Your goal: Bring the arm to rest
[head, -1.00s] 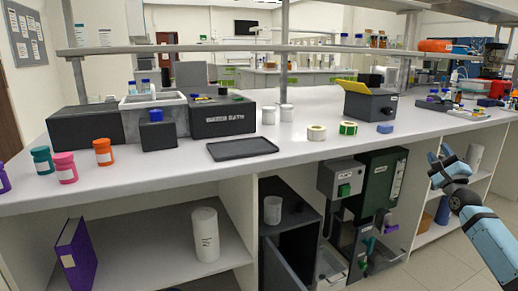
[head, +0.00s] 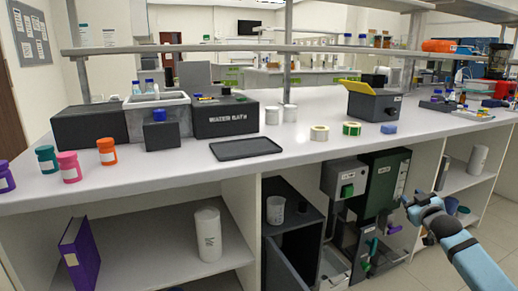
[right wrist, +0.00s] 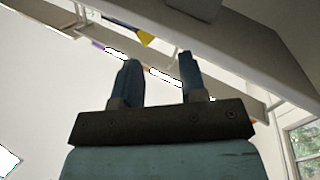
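My right arm comes in from the lower right of the head view. Its gripper (head: 415,203) is in front of the bench, below the worktop edge and beside the dark green unit (head: 382,182). In the right wrist view the two blue fingers of the right gripper (right wrist: 158,62) stand apart, with nothing between them. My left gripper is not in view.
The white worktop (head: 200,178) holds colored jars (head: 107,152), a black tray (head: 246,148), a water bath (head: 225,117) and tape rolls (head: 319,133). Shelves below hold a purple binder (head: 80,256) and a white cylinder (head: 207,234). Floor (head: 415,268) shows at lower right.

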